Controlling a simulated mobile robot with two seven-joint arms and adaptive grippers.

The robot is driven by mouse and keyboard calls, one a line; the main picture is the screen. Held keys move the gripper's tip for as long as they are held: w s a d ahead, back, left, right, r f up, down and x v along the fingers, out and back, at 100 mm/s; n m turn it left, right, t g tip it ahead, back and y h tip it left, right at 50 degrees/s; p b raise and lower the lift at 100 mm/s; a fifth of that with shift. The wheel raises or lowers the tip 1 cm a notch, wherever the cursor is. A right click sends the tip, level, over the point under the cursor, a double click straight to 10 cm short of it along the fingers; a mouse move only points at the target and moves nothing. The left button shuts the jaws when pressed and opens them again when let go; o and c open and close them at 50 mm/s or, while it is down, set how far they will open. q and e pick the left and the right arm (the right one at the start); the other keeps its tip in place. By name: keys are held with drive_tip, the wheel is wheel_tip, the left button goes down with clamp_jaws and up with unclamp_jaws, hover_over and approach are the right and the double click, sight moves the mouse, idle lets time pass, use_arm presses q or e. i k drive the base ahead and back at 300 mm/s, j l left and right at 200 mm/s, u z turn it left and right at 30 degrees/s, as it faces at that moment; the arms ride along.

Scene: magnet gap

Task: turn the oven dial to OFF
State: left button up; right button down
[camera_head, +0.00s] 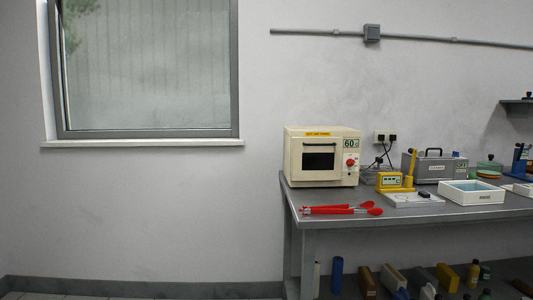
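The cream oven (321,157) stands at the left end of the grey workbench, against the wall. Its front has a dark window, a handle bar above it and a green label reading 60. The red dial (350,162) is on the right of the front, below the label. It is too small to tell where it points. Neither of my grippers is in view.
The grey bench (420,209) holds red-handled tongs (340,210) in front of the oven. A yellow meter (393,181), a grey case (428,166) and a white tray (471,193) stand to the right. Bottles and blocks fill the lower shelf. Floor left of the bench is clear.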

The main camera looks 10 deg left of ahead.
sight(350, 162)
drive_tip(key=i+j, duration=0.15)
drive_tip(key=i, duration=0.2)
drive_tip(key=i+l+u, duration=0.15)
drive_tip(key=l, duration=0.3)
drive_tip(key=i+l+u, duration=0.15)
drive_tip(key=l, duration=0.3)
drive_tip(key=i+l+u, duration=0.15)
drive_tip(key=l, duration=0.3)
drive_tip(key=i+l+u, duration=0.15)
drive_tip(key=l, duration=0.35)
